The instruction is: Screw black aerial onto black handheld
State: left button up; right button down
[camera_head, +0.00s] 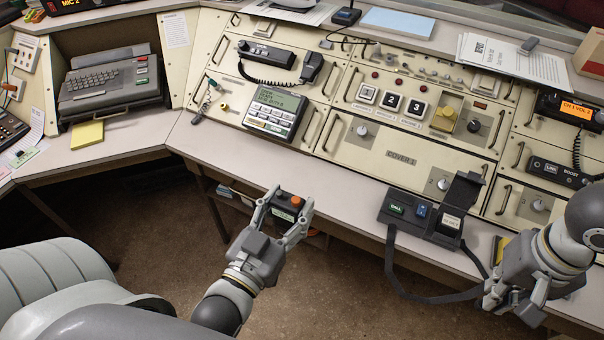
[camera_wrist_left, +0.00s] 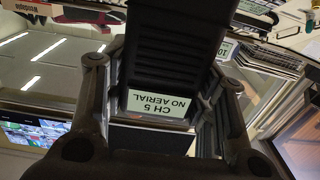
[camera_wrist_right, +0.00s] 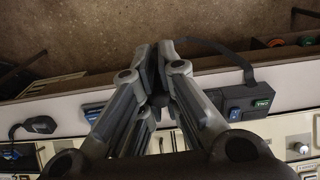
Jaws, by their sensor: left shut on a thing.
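The black handheld (camera_head: 287,202) has an orange top part and is held between the fingers of my left gripper (camera_head: 285,212), in front of the desk edge. In the left wrist view the handheld (camera_wrist_left: 165,65) fills the upper middle, with a "CH 5 NO AERIAL" label upside down. My right gripper (camera_head: 510,304) is low at the right, by the desk's front edge. I cannot make out the black aerial in any view.
A black box (camera_head: 410,213) with a raised flap sits on the desk's front edge, and its black strap (camera_head: 410,292) hangs below. A yellow item (camera_head: 500,247) lies beside my right arm. The front desk strip (camera_head: 340,190) left of the box is clear.

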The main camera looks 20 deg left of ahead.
pick_arm(q)
jog(key=w+d+m+g+h, duration=0.2)
jog(key=w+d+m+h, duration=0.1)
jog(key=d+m+h, duration=0.1)
jog(key=w+d+r+m+g+h, duration=0.1)
jog(key=w+d+m+g+h, duration=0.1)
jog(key=d+h, duration=0.5)
jog(key=w+d+m, duration=0.1)
jog(key=d, duration=0.1)
jog(key=shift+d+m, duration=0.3)
jog(key=shift+m, duration=0.1)
jog(key=shift+s, duration=0.1)
pick_arm(e)
jog(key=w+a+r, duration=0.3)
jog(key=a+r, duration=0.6)
jog(key=a, duration=0.3)
jog(key=w+a+r+n, duration=0.1)
jog(key=w+a+r, duration=0.3)
jog(key=a+r, duration=0.5)
jog(key=a, duration=0.4)
jog(key=shift+a, duration=0.2)
jog(key=shift+w, duration=0.1)
jog(key=shift+f, duration=1.95)
